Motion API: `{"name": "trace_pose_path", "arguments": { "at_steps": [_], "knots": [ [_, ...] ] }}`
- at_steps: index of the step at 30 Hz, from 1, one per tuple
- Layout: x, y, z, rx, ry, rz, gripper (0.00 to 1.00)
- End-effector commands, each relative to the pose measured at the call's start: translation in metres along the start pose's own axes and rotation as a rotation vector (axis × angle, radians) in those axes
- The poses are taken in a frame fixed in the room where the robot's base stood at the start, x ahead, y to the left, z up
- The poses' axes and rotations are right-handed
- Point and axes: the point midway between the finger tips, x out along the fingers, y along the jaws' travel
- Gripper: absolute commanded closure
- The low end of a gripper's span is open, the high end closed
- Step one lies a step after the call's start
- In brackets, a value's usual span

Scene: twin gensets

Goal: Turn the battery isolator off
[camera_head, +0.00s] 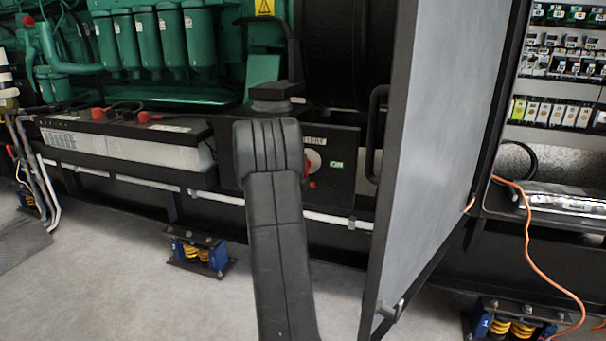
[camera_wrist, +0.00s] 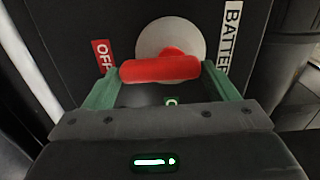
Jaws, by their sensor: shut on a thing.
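The battery isolator is a red handle (camera_wrist: 160,69) on a pale round plate (camera_wrist: 152,37), set in a black panel. In the wrist view the handle lies nearly level, its left end just below the red OFF label (camera_wrist: 102,55). A green ON label (camera_wrist: 172,101) shows partly below it, and a BATTERY label (camera_wrist: 231,35) stands at the right. My gripper (camera_wrist: 162,78) is shut on the handle, a green finger at each end. In the head view, my arm hides the gripper and most of the isolator; the pale plate (camera_head: 313,160) shows at its right edge.
A grey open door (camera_head: 440,150) stands close to the right of my arm. A battery (camera_head: 130,140) with red terminals lies left of the panel. An orange cable (camera_head: 535,255) hangs at the right. The floor (camera_head: 120,290) at the front left is largely clear.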

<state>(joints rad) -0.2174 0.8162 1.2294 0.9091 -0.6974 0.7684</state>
Motion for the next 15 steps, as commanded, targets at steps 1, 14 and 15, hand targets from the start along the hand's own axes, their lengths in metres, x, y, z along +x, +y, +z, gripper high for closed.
{"name": "trace_pose_path", "arguments": {
  "at_steps": [1, 14, 15],
  "knots": [
    [-0.0002, 0.0014, -0.0002, 0.01, 0.001, 0.002, 0.43],
    [-0.0003, 0.0016, 0.0003, 0.043, 0.001, 0.003, 0.43],
    [-0.0003, 0.0016, 0.0003, 0.043, 0.001, 0.003, 0.43]
  ]
}}
